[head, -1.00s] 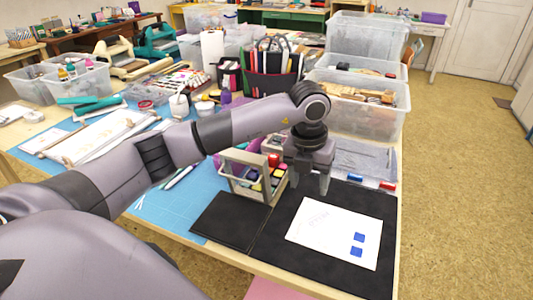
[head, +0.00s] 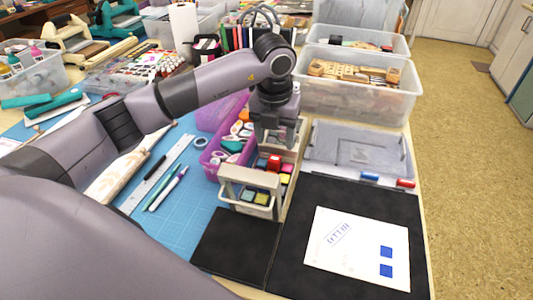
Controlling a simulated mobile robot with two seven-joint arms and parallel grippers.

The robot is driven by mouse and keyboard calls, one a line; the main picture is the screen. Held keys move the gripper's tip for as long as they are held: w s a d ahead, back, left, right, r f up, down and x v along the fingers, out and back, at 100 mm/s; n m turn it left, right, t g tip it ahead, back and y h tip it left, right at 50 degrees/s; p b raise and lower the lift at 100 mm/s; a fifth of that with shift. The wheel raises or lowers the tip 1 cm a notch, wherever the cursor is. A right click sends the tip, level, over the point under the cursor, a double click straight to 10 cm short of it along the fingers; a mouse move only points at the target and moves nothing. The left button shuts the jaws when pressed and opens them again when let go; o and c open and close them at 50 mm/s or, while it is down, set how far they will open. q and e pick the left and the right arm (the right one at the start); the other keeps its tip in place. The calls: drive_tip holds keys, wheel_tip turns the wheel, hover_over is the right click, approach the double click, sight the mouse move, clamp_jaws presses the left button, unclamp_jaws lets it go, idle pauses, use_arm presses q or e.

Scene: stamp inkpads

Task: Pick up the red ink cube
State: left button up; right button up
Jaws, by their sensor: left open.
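A red ink cube (head: 273,163) sits at the back of a small light wooden rack (head: 237,176) left of the black mat, higher than the cubes around it. The arm reaches in from the left. My right gripper is out of view.
A purple basket (head: 210,168) of craft items stands left of the rack. A black mat (head: 310,190) with a white stamped sheet (head: 330,262) lies to the right. A clear tray (head: 345,140) with blue and red items in front sits behind the mat.

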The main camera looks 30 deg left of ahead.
sight(275, 158)
use_arm(q)
drive_tip(key=shift+w+a+f, duration=0.1)
drive_tip(key=shift+w+a, duration=0.15)
drive_tip(key=shift+a, duration=0.1)
drive_tip(key=f, duration=0.7)
drive_tip(key=shift+w+d, duration=0.1)
drive_tip(key=shift+w, duration=0.2)
drive_tip(key=shift+r, duration=0.1)
drive_tip(key=c, duration=1.1)
